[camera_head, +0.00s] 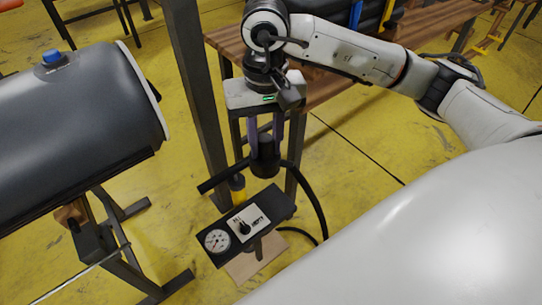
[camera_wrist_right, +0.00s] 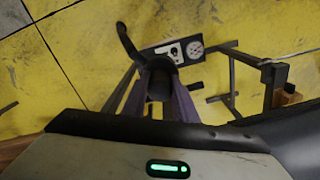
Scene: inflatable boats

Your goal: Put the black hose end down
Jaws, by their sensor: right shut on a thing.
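The black hose end (camera_head: 264,158) is held upright between the purple fingers of my right gripper (camera_head: 265,138), in the air above the pump panel. My right gripper is shut on it. In the right wrist view the black hose end (camera_wrist_right: 160,76) sits between the fingers. Its black hose (camera_head: 321,199) curves down on the right toward the floor. The dark control panel (camera_head: 270,206) has a round white gauge and a knob, and stands just below the hose end. My left gripper is out of view.
A dark grey inflatable tube (camera_head: 70,115) with a blue valve cap (camera_head: 53,57) rests on a metal stand at left. A wooden bench (camera_head: 335,88) is behind my right arm. A dark post (camera_head: 196,90) stands close left of the gripper. Yellow floor is open at right.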

